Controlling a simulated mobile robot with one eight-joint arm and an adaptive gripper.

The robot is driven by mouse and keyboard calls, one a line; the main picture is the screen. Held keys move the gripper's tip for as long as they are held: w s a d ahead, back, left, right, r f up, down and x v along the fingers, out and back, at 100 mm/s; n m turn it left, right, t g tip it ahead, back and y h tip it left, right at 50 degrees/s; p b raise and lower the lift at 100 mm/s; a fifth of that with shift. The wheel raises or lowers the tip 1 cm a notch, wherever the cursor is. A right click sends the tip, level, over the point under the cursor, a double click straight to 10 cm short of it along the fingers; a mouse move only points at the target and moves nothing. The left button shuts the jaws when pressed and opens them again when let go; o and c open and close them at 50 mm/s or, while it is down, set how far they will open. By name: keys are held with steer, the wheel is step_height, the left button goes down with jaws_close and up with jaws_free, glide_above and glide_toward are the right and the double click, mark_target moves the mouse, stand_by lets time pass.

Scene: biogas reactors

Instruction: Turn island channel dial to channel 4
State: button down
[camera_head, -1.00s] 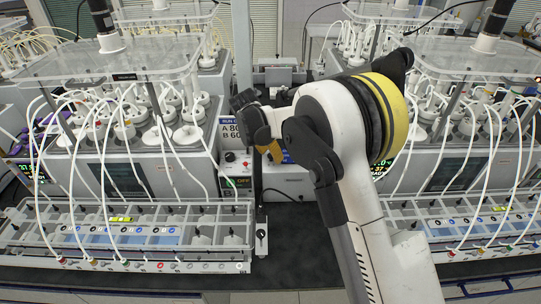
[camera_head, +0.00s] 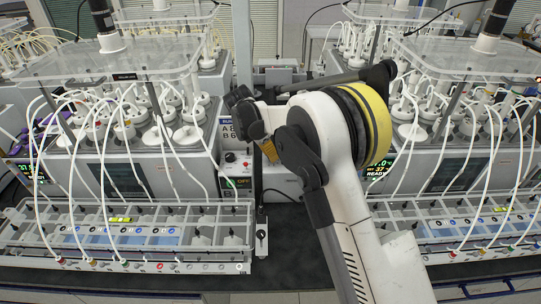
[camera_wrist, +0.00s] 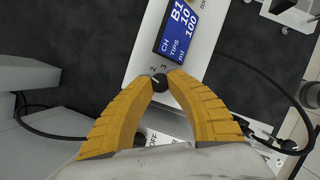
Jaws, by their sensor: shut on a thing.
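In the wrist view, a small round black dial (camera_wrist: 159,83) sits on a pale panel, with the printed numbers 2 and 3 just above it. My gripper (camera_wrist: 160,84) has its two yellow fingers closed on the dial from both sides. A blue display (camera_wrist: 179,27) above it reads CH, TIPS and ml beside B1, 10 and 100. The number 4 and most of the dial's scale are hidden by the fingers. In the head view my gripper (camera_head: 268,150) is at the central island, and the dial is hidden there.
Reactor banks with looping white tubes stand at left (camera_head: 125,130) and right (camera_head: 455,140). A small control box with a red button (camera_head: 230,157) is just left of my gripper. A black cable (camera_wrist: 265,85) curves right of the panel.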

steer(key=shift+m+g, duration=0.3)
steer(key=shift+m, duration=0.5)
steer(key=c, duration=1.2)
jaws_free()
steer(key=shift+f, duration=0.1)
steer(key=v, duration=1.2)
